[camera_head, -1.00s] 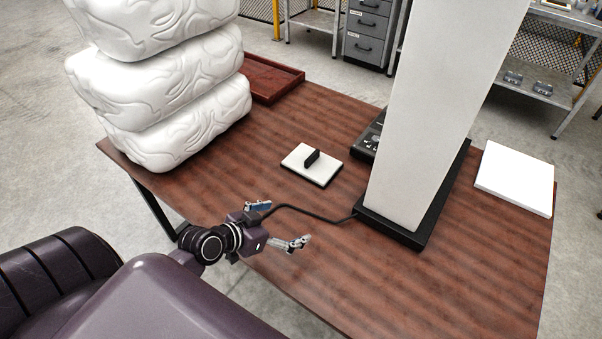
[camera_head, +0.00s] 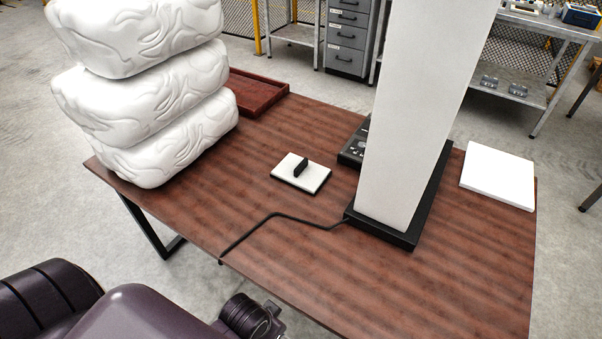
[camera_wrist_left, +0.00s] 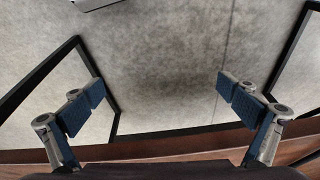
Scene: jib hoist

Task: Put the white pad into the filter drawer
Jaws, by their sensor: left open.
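The white pad appears to be the flat white square slab (camera_head: 498,175) lying on the table right of the tall white tower (camera_head: 412,110). A small white plate with a black upright handle (camera_head: 300,172) lies left of the tower; I cannot tell whether it is the filter drawer's front. No open drawer shows. My left gripper (camera_wrist_left: 165,105) is open and empty in the left wrist view, with floor between its fingers. In the head view only my left wrist shows, at the table's near edge; its fingers are hidden. My right gripper is not in view.
White embossed blocks (camera_head: 150,90) are stacked at the table's left end. A red-brown tray (camera_head: 258,95) lies behind them. A dark control box (camera_head: 354,145) stands beside the tower, whose black cable (camera_head: 275,215) runs to the near edge. The table's front right is clear.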

